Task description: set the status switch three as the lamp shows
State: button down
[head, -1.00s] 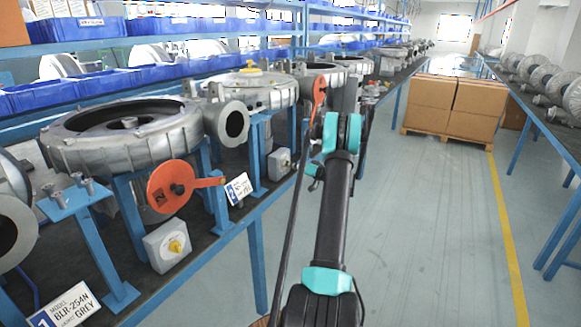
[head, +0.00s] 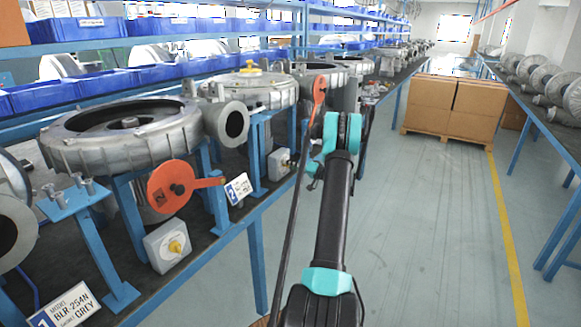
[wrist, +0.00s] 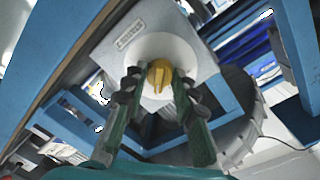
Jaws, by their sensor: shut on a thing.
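In the wrist view, my gripper (wrist: 158,84) has its two dark green fingers on either side of a yellow knob (wrist: 160,66), shut on it. The knob sits on a round white plate (wrist: 178,48) on a grey switch box (wrist: 128,23) with a small label. The knob's ridge runs nearly upright in that picture. In the head view my arm hides the gripper and this switch. Two other grey switch boxes show there, a near one (head: 157,239) with a yellow knob and a farther one (head: 274,165). I cannot make out a lit lamp.
Blue stands (head: 90,235) and grey blower housings (head: 180,137) line the bench at left. An orange disc with a lever (head: 165,190) and number placards (head: 237,189) stand at its edge. Cartons on a pallet (head: 455,108) stand farther back. The aisle floor (head: 410,220) is clear.

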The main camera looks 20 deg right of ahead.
jog(key=c, duration=1.2)
grip_release()
jog(key=v, duration=1.2)
jog(key=shift+f, duration=0.1)
